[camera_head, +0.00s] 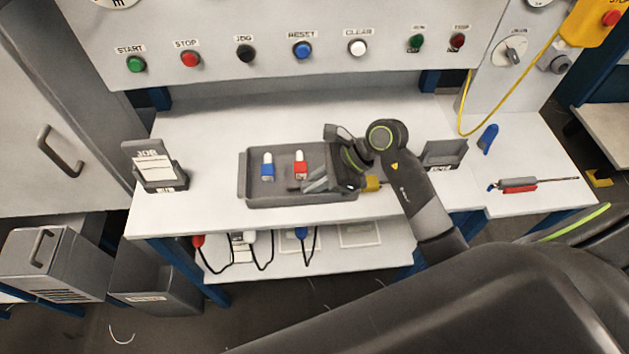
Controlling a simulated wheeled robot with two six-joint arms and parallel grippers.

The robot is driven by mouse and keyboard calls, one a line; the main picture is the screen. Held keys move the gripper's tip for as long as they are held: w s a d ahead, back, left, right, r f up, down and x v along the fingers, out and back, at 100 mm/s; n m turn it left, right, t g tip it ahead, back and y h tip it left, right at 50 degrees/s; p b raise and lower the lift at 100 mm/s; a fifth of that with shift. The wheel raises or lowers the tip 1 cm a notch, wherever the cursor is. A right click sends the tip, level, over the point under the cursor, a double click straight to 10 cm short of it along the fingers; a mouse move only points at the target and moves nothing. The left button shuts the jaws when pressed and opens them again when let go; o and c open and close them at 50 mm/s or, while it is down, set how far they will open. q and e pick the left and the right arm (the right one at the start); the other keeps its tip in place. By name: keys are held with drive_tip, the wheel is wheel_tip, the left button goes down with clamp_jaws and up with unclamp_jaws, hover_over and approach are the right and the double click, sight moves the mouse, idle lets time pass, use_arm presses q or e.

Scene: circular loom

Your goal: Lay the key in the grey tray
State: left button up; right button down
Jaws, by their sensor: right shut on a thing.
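The grey tray (245,189) sits on the white worktop, with a blue-and-white piece (267,167) and a red-and-white piece (300,166) standing in it. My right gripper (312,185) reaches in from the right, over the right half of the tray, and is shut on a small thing. A small dark tip (293,188) shows at its fingertips, low in the tray area; it looks like the key, but most of it is hidden. I cannot tell whether it touches the tray floor. My left gripper is not in view.
A yellow object (372,183) shows by the tray's right end, partly behind my gripper. A job card holder (160,170) stands at left, a grey holder (445,154) at right. A screwdriver (519,185) lies farther right. The button panel (300,75) rises behind.

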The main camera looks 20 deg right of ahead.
drive_tip(key=shift+f+b, duration=0.35)
drive_tip(key=c, duration=1.4)
unclamp_jaws()
drive_tip(key=shift+r, duration=0.1)
drive_tip(key=shift+b+v, duration=1.25)
drive_tip(key=shift+v, duration=7.4)
drive_tip(key=shift+s, duration=0.1)
